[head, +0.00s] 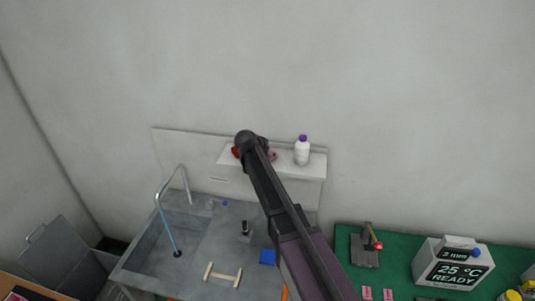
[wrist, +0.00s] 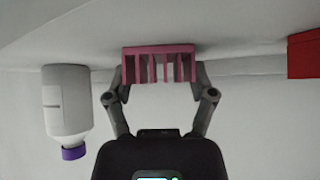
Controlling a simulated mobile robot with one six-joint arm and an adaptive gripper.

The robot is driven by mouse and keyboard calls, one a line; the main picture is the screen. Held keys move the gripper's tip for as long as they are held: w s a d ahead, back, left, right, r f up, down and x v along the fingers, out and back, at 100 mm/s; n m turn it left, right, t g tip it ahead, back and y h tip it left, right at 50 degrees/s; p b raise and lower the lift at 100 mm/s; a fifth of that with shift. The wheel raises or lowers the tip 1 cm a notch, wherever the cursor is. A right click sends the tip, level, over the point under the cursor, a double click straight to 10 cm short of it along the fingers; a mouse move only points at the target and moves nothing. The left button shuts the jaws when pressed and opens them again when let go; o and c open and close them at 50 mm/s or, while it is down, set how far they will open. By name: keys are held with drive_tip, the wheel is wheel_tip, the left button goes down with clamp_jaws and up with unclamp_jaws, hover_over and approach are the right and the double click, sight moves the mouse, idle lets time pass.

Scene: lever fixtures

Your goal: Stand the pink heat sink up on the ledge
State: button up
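The pink heat sink (wrist: 158,50) is in the middle of the wrist view, where the picture looks upside down. Its flat base is against the ledge (wrist: 235,45) and its fins point away from it, toward the bottom of the picture. My gripper (wrist: 159,74) has one finger against each side of the heat sink and looks shut on it. In the head view, a bit of the heat sink (head: 273,155) shows beside my arm on the white ledge (head: 316,170); my arm hides the gripper and the rest.
A white bottle with a purple cap (head: 302,150) stands right of the heat sink on the ledge. A red block (head: 235,152) is on the other side. A grey sink (head: 205,245) lies below. A green bench (head: 400,240) with instruments is at right.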

drive_tip(key=shift+o, duration=1.3)
drive_tip(key=shift+r, duration=0.2)
drive_tip(key=p+v, duration=0.7)
drive_tip(key=v, duration=0.2)
drive_tip(key=shift+s+a+r, duration=0.1)
drive_tip(key=shift+s+r, duration=0.1)
drive_tip(key=shift+r, duration=0.05)
drive_tip(key=shift+p+v, duration=0.9)
drive_tip(key=shift+v, duration=0.3)
drive_tip(key=shift+f, duration=0.1)
drive_tip(key=s+d+f+n+g+y, duration=0.2)
drive_tip(key=s+d+n+g, duration=0.1)
drive_tip(key=s+d, duration=0.8)
drive_tip(key=s+d+f+n+g+y, duration=0.3)
drive_tip(key=s+d+g, duration=0.1)
drive_tip(key=s+d, duration=0.8)
drive_tip(key=s, duration=0.3)
drive_tip(key=shift+f+n, duration=0.2)
drive_tip(key=shift+n, duration=0.2)
